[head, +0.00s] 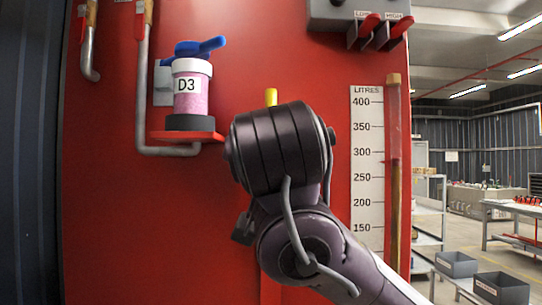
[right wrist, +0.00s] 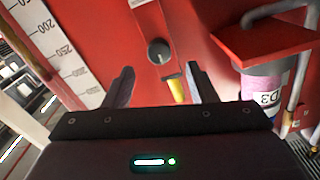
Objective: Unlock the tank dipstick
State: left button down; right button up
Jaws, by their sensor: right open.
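A yellow handle (head: 271,97) stands up against the red tank panel (head: 105,220), mostly hidden behind my right arm in the head view. In the right wrist view, which is turned upside down, the yellow handle (right wrist: 176,91) lies between the fingers, nearer the one on the picture's right. A dark round knob (right wrist: 158,52) with a pale mark sits on the panel beyond the fingertips. I cannot tell which part is the dipstick's lock. My right gripper (right wrist: 159,66) is open, with its fingers apart and nothing clearly held. My left gripper is out of view.
A bottle labelled D3 (head: 191,98) with a blue lever cap stands on a red shelf (head: 180,135) left of my arm. A litre scale (head: 367,165) and a vertical tube (head: 393,130) are on the right. A grey box with red levers (head: 360,15) is above.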

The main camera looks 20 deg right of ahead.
jog(key=p+x, duration=0.3)
jog(key=x, duration=0.3)
jog(key=shift+w+d+p, duration=0.15)
jog(key=shift+p, duration=0.2)
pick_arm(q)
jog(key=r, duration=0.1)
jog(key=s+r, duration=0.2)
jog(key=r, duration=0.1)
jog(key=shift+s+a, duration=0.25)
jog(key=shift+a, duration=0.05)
pick_arm(e)
jog(key=c, duration=1)
